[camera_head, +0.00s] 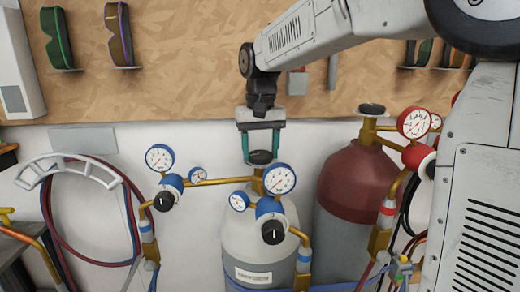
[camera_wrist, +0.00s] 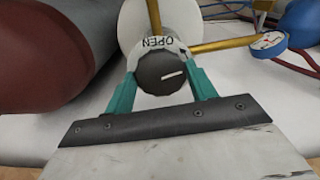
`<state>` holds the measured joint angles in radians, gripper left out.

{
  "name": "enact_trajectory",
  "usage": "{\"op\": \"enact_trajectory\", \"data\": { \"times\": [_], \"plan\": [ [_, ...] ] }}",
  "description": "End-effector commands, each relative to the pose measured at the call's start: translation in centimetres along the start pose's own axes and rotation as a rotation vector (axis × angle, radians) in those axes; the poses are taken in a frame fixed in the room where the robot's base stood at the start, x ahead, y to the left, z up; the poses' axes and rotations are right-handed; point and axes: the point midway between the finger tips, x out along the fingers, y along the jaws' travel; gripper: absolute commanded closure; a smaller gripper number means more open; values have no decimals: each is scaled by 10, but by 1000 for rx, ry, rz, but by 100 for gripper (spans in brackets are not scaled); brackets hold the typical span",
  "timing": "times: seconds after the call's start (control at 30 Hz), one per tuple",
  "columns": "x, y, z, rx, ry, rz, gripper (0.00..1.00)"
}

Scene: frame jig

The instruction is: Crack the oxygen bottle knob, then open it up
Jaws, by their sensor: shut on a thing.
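The oxygen bottle (camera_head: 258,240) is the grey cylinder with a white shoulder in the middle of the head view. Its dark round knob (camera_head: 261,157) sits on top of the brass valve. In the wrist view the knob (camera_wrist: 162,72) shows a white line tilted slightly up to the right, with the word OPEN on a white ring above it. My gripper (camera_head: 261,146), with teal fingers, comes down from above and is shut on the knob, one finger on each side. The fingers also show in the wrist view (camera_wrist: 162,88). Blue gauges and regulators (camera_head: 280,179) join the brass valve.
A maroon-topped bottle (camera_head: 358,180) with a red gauge (camera_head: 414,122) stands close at the right. A second blue regulator (camera_head: 164,200) is at the left. Hoses hang on a white wall rack (camera_head: 68,165). Goggles hang on the board above.

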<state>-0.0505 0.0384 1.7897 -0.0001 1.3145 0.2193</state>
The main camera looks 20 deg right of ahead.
Motion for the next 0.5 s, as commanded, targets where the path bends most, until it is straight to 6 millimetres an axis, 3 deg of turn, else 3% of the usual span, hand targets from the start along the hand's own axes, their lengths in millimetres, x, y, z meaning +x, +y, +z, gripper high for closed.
{"op": "enact_trajectory", "data": {
  "times": [0.5],
  "plan": [
    [-2,1,-1,-488,6,0,67]
  ]
}}
